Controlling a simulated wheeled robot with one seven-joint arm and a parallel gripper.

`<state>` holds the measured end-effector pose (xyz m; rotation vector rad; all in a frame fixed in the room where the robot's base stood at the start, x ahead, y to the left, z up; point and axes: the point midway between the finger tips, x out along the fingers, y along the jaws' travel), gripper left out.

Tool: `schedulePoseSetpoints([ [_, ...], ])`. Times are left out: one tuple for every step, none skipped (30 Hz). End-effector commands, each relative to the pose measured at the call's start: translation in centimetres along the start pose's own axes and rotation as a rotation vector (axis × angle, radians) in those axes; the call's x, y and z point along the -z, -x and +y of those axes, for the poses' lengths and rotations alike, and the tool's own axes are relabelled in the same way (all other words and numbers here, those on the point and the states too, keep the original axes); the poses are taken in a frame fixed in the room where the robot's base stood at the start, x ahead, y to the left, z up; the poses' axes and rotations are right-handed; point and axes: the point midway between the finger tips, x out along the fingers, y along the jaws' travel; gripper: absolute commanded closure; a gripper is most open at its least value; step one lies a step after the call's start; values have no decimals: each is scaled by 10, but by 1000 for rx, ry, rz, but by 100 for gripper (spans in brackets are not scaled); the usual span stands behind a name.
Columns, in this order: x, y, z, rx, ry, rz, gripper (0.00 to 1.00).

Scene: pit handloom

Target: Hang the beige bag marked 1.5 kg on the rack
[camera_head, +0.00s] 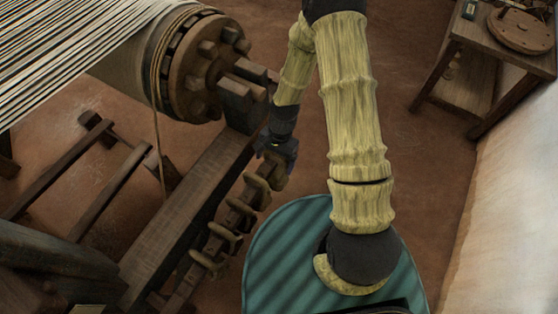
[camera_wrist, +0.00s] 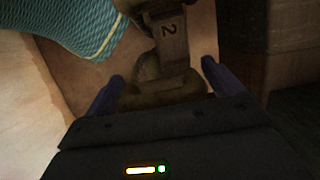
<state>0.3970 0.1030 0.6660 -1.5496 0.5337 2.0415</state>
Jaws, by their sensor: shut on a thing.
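My gripper (camera_head: 276,158) is low, beside the upper end of the wooden rack (camera_head: 236,207), which has several rounded, tan-brown pieces along it. In the wrist view my gripper (camera_wrist: 158,86) has its dark fingers on either side of an olive-brown, rounded thing (camera_wrist: 160,98), apparently the bag, and is shut on it. No 1.5 kg mark shows on it, and its beige is dulled by shadow. I cannot tell whether the bag touches the rack.
A heavy wooden loom beam (camera_head: 185,205) runs left of the rack, with a toothed warp roller (camera_head: 200,65) above it. My teal striped base lies right of the rack. A wooden side table (camera_head: 470,75) stands at upper right. The earthen floor (camera_head: 435,150) between is clear.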

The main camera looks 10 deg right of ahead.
Motion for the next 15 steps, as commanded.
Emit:
schedulePoseSetpoints([
  [0,1,-4,1,3,1,79],
  [0,1,-5,2,3,1,79],
  [0,1,-7,2,2,2,79],
  [0,1,-9,2,2,2,79],
  [0,1,-10,3,2,2,79],
  [0,1,-12,2,1,2,79],
  [0,1,-14,2,1,1,79],
  [0,1,-15,1,1,1,79],
  [0,1,-17,1,1,1,79],
  [0,1,-19,2,2,1,79],
  [0,1,-20,2,2,2,79],
  [1,-2,-20,1,1,1,79],
  [1,-4,-20,1,1,1,79],
  [2,-6,-20,1,0,0,79],
  [2,-8,-20,1,0,0,79],
])
